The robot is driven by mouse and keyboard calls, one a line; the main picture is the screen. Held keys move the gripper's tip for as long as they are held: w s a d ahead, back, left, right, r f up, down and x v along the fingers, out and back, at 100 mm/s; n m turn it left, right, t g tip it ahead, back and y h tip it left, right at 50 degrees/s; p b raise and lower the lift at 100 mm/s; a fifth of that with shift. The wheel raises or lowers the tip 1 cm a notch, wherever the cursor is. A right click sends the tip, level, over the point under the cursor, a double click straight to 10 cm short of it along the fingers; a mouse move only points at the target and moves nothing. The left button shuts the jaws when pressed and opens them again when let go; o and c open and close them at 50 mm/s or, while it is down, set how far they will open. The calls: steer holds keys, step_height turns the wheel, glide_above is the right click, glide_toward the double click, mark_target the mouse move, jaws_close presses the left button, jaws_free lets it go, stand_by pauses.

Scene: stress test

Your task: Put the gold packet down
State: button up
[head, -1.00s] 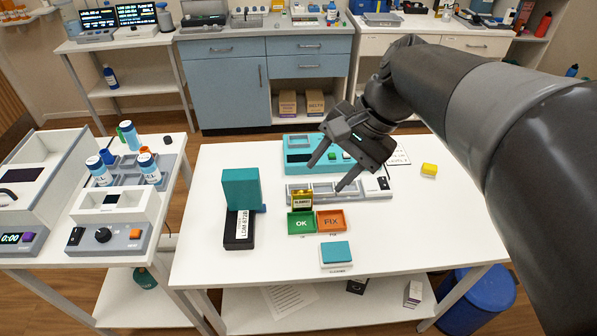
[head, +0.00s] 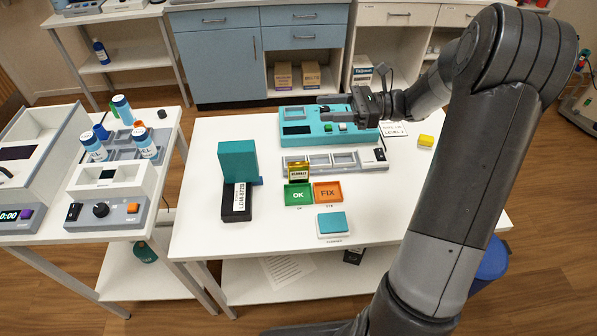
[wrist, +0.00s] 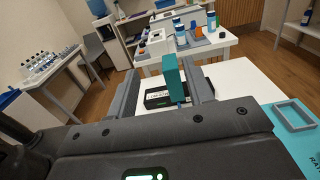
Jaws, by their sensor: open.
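The gold packet (head: 298,171) stands upright at the left end of the grey slotted tray (head: 345,162), just behind the green OK bin (head: 298,194). I cannot tell whether its base is in the tray's slot or at the bin's back edge. My gripper (head: 322,108) is open and empty, with its fingers pointing left. It is over the teal device (head: 350,138), behind and above the packet, clear of it. In the wrist view the open fingers (wrist: 160,72) show nothing between them but the distant scene; the packet is not visible there.
An orange FIX bin (head: 327,192) sits right of the green one. A tall teal block (head: 238,161) stands by a black labelled box (head: 237,205) on the left. A teal-topped pad (head: 332,223) lies in front. The table's front right is clear.

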glide_toward(299, 163)
steer(key=a, duration=0.2)
steer(key=shift+s+a+f, duration=0.1)
steer(key=shift+a+f, duration=0.3)
steer(key=a, duration=0.7)
steer(key=shift+a+f, duration=0.1)
steer(key=shift+a, duration=0.05)
steer(key=shift+c, duration=0.4)
jaws_close()
